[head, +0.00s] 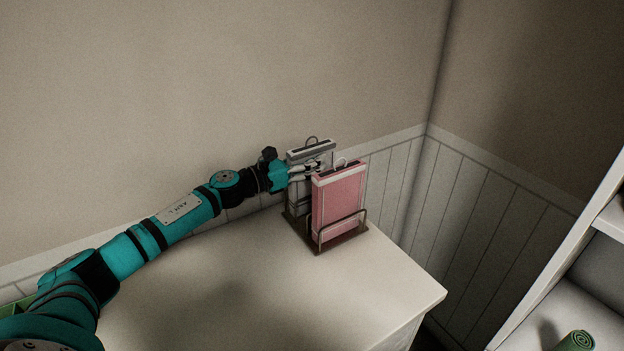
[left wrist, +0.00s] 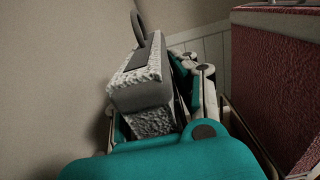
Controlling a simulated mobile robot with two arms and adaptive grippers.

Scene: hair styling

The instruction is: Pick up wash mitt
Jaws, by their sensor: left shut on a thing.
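A grey-white wash mitt (head: 309,149) with a grey cuff and a hanging loop stands upright in a wire rack (head: 345,242) at the right end of the counter. In the left wrist view the mitt (left wrist: 142,92) shows a fuzzy white surface and sits between my fingers. My left gripper (head: 306,169) is shut on this mitt near its top. A pink, rough-textured piece (head: 338,202) with a white band and a loop stands in the front of the rack, close beside my gripper. It hides the lower part of the grey mitt. My right gripper is not in view.
The white counter (head: 240,285) is bare in front of the rack. The wall (head: 220,80) is close behind my gripper and the rack. A white shelf unit (head: 590,300) with a rolled green item (head: 574,341) stands at the lower right.

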